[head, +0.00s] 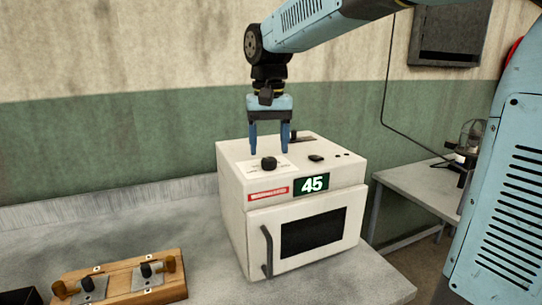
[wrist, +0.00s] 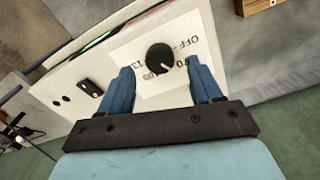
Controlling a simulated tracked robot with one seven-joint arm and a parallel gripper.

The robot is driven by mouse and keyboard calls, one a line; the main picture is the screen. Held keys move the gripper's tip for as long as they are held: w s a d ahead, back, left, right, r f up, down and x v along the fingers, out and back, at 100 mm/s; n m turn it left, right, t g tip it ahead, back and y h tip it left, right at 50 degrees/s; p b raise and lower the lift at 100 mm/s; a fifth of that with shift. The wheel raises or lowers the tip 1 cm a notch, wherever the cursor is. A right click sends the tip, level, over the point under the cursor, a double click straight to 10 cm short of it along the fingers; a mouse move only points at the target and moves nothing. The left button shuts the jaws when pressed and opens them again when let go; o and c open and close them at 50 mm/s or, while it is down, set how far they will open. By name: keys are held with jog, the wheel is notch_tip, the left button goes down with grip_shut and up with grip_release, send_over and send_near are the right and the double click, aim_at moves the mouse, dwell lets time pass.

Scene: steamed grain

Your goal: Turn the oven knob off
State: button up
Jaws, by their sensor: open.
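The oven (head: 232,190) is a white box on the grey counter, with a dark-windowed door, a door handle (head: 267,251) and a green display (head: 311,184) reading 45. The oven knob (head: 269,163) is a round black dial on its top, on a white label. In the wrist view the knob (wrist: 160,58) has a light pointer line, and the label (wrist: 128,55) shows OFF and other marks upside down. My gripper (head: 269,152) is open, its two blue fingers pointing down above the oven top. In the wrist view the knob lies just beyond and between the fingertips (wrist: 160,75), apart from both.
A wooden board (head: 130,280) with metal fittings lies on the counter at the front left. Small black controls (head: 316,157) sit right of the knob on the oven top. A side table (head: 420,190) stands at the right. The wall is behind the oven.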

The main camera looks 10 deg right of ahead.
aim_at(269, 159)
jog(key=shift+f, duration=1.65)
jog(key=c, duration=0.9)
jog(key=shift+d, duration=0.3)
jog(key=shift+c, duration=0.7)
jog(key=shift+a, duration=0.25)
